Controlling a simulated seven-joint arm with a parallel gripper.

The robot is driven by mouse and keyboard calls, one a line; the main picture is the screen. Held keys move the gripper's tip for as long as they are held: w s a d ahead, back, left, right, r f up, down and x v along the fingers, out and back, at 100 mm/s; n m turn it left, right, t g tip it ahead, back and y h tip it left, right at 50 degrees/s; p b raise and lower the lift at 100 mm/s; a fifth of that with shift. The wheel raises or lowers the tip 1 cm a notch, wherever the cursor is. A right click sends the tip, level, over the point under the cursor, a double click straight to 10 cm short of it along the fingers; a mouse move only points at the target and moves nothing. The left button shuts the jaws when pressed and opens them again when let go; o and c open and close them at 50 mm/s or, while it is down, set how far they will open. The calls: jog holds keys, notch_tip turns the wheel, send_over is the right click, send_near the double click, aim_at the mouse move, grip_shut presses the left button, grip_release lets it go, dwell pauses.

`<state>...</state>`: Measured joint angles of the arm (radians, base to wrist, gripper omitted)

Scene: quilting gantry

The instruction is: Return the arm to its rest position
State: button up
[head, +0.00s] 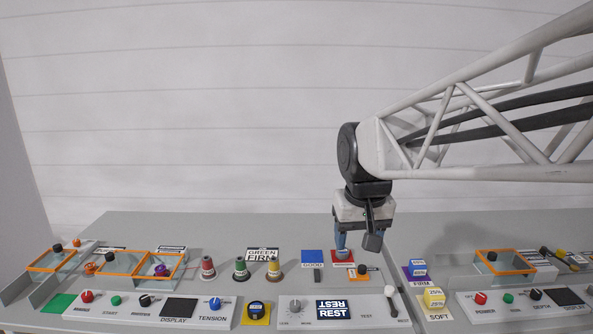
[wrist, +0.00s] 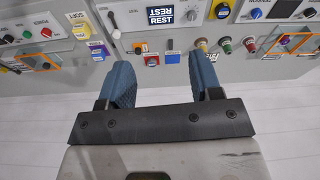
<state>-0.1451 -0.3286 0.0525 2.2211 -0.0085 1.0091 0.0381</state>
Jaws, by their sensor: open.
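My gripper (head: 358,244) hangs fingers-down over the back part of the desk, right of centre in the head view. Its two blue fingers are apart, and nothing shows between them. They also show wide apart in the wrist view (wrist: 160,66). In the head view it overlaps the area just above the red and orange pads. A small display reading REST (head: 333,313) sits in the front panel below and left of the gripper. It also shows at the top of the wrist view (wrist: 160,18).
A blue GOOD pad (head: 311,257), a red pad (head: 342,254) and an orange pad (head: 359,274) lie near the gripper. Red (head: 207,268), green (head: 241,268) and yellow (head: 273,268) thread spools stand to the left. Orange-rimmed clear bins stand at both sides. The air above is free.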

jog(key=s+d+f, duration=0.3)
jog(key=s+f, duration=0.1)
jog(key=s, duration=0.5)
jog(key=s+d+f+m, duration=0.1)
jog(key=s+d+f, duration=0.3)
jog(key=s, duration=0.4)
jog(key=shift+s+f, duration=0.35)
jog(key=shift+s, duration=0.05)
